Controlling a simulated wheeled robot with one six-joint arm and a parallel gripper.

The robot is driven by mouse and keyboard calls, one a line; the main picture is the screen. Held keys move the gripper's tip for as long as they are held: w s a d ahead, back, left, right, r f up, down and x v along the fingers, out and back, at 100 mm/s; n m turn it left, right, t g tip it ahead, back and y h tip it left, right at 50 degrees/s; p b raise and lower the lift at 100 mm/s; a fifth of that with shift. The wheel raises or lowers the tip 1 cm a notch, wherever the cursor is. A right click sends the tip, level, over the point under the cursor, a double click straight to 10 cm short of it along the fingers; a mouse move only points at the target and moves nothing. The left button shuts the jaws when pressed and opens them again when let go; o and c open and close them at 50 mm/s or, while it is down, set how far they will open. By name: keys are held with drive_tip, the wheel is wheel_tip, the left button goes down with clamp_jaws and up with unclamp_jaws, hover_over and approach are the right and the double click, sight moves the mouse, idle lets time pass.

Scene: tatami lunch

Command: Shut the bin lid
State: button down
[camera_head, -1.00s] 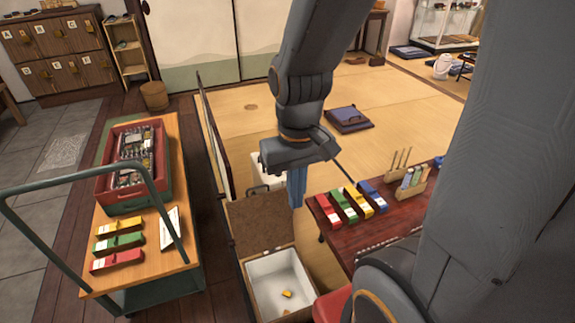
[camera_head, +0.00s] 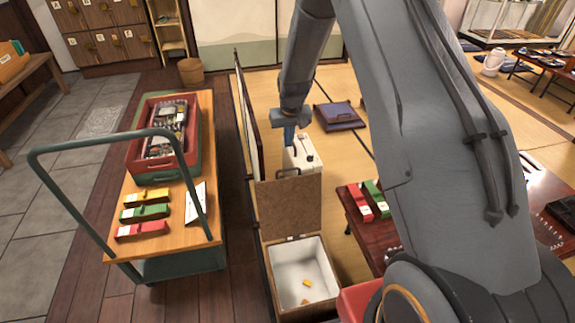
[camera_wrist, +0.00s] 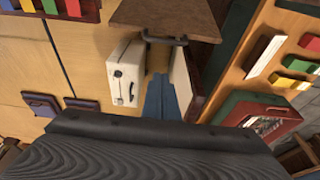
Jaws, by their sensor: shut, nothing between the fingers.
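The bin (camera_head: 270,278) is a wooden box with a white inside and a few small yellow-orange pieces at its bottom. Its brown lid (camera_head: 290,207) stands open, raised at the bin's far side, with a dark handle (camera_head: 287,172) at its top edge. My gripper (camera_head: 289,137), with blue fingers, is beyond the lid's top edge, apart from it. In the wrist view the shut, empty fingers (camera_wrist: 166,92) point toward the lid (camera_wrist: 168,14) and its handle (camera_wrist: 165,40).
A white case (camera_head: 303,155) stands close by the gripper, behind the lid. A low screen (camera_head: 247,115) runs along the left. A cart (camera_head: 180,262) with a red crate (camera_head: 135,150) is left of the bin. A dark red table (camera_head: 372,235) is to the right.

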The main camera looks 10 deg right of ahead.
wheel_tip(320, 180, down, 10)
drive_tip(key=p, duration=0.1)
drive_tip(key=shift+s+p, duration=0.2)
drive_tip(key=shift+p, duration=0.15)
idle(0.4)
drive_tip(key=shift+f, duration=0.1)
